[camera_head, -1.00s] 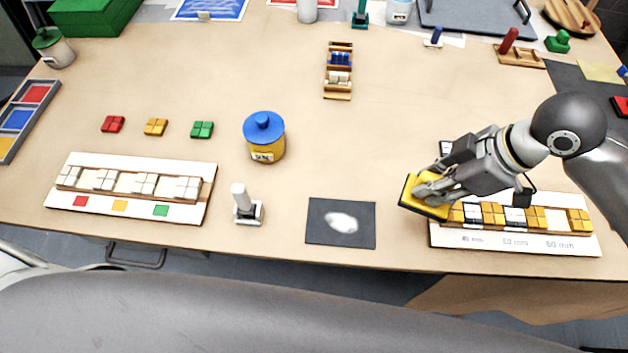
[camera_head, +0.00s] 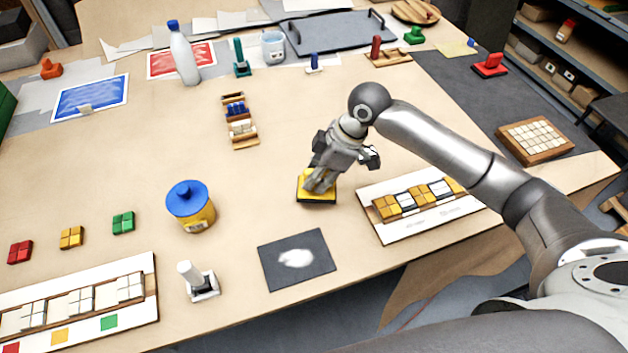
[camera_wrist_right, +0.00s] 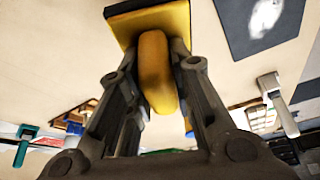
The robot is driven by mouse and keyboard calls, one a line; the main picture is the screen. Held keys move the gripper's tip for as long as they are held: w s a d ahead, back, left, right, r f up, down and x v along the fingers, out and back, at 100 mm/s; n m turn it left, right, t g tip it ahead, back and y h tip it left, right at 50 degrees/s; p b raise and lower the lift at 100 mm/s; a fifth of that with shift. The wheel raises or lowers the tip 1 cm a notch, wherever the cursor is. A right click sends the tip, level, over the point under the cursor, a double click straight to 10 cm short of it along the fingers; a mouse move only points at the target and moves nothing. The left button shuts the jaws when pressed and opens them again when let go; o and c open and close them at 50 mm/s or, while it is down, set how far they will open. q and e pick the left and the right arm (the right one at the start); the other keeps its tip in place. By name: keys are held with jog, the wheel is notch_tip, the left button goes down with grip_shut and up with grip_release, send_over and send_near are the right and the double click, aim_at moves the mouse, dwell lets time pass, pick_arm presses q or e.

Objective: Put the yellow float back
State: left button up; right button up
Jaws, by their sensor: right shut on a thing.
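The yellow float (camera_head: 305,193) has a yellow plate with a dark underside and a rounded yellow handle. My right gripper (camera_head: 318,184) is shut on its handle. In the head view the float is at or just above the bare table, left of the right-hand mosaic panel; whether it touches the table I cannot tell. In the right wrist view the float's handle (camera_wrist_right: 156,70) sits between the two fingers of the gripper (camera_wrist_right: 158,85), with the yellow plate beyond. My left gripper is not in view.
The right mosaic panel (camera_head: 400,232) with yellow and white tiles lies right of the float. A dark mat with a white patch (camera_head: 272,275) lies in front. A blue-lidded yellow jar (camera_head: 188,207) stands left. A tile rack (camera_head: 246,143) lies behind left. Table around the float is clear.

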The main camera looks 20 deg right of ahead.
jog(key=shift+w+f, duration=0.5)
jog(key=shift+f, duration=0.05)
jog(key=f, duration=0.1)
jog(key=f+p, duration=0.1)
jog(key=shift+w+a+f+p, duration=0.1)
jog(key=shift+w+f+p, duration=0.1)
jog(key=shift+f+p, duration=0.15)
jog(key=shift+f, duration=0.5)
jog(key=shift+f, duration=0.1)
jog(key=o, duration=0.9)
